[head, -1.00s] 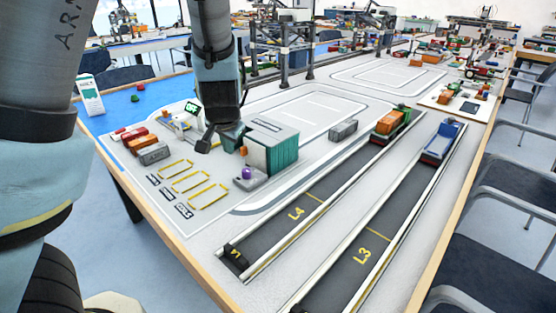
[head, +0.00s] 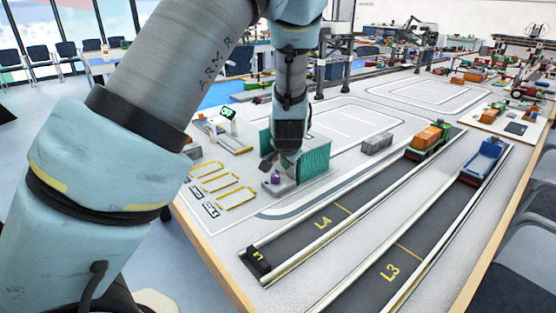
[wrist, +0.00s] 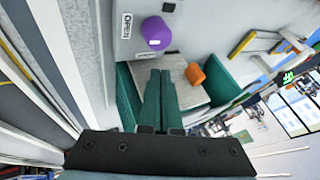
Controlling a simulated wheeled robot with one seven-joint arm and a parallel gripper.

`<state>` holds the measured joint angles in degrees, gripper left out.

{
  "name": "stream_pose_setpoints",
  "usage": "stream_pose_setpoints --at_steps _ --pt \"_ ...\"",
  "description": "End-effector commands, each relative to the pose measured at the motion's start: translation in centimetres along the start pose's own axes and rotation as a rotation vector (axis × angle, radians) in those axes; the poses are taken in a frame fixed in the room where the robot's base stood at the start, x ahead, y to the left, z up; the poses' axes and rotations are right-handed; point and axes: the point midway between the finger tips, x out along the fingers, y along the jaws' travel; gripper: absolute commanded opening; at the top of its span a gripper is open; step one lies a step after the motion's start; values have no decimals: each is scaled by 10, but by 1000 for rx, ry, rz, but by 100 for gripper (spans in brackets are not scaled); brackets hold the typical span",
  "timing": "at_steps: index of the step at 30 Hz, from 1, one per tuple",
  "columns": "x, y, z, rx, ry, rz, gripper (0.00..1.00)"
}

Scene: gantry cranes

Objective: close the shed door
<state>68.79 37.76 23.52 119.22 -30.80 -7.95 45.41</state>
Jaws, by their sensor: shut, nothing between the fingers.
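The shed (head: 314,160), a small box with teal ribbed walls, stands on a grey base on the table. A purple knob (head: 275,178) is at its front; it also shows in the wrist view (wrist: 156,33), beside an OPEN label (wrist: 126,25). An orange peg (wrist: 195,75) shows by a pale grey panel (wrist: 183,72) between teal parts. My gripper (head: 268,163) is shut and empty at the shed's front left; its fingertips (wrist: 160,72) show over the panel in the wrist view. The arm hides part of the shed. I cannot tell how far the door stands open or whether I touch it.
Yellow-outlined bays (head: 236,198) lie left.

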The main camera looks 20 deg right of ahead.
Motion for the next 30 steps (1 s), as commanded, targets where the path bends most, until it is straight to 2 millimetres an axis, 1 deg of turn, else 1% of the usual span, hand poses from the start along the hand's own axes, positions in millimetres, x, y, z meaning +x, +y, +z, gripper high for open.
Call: stream_pose_setpoints --at_steps 1,6,12,23,26,30 --pt "1 -11 -1 -8 2 -5 0" --pt "9 -26 -1 -4 2 -3 0" --pt "12 -32 -1 -3 3 -2 0" --pt "14 -34 -1 -3 3 -3 0" --pt "23 -46 -1 -6 3 -3 0" --pt "40 -76 0 -8 4 -4 0"
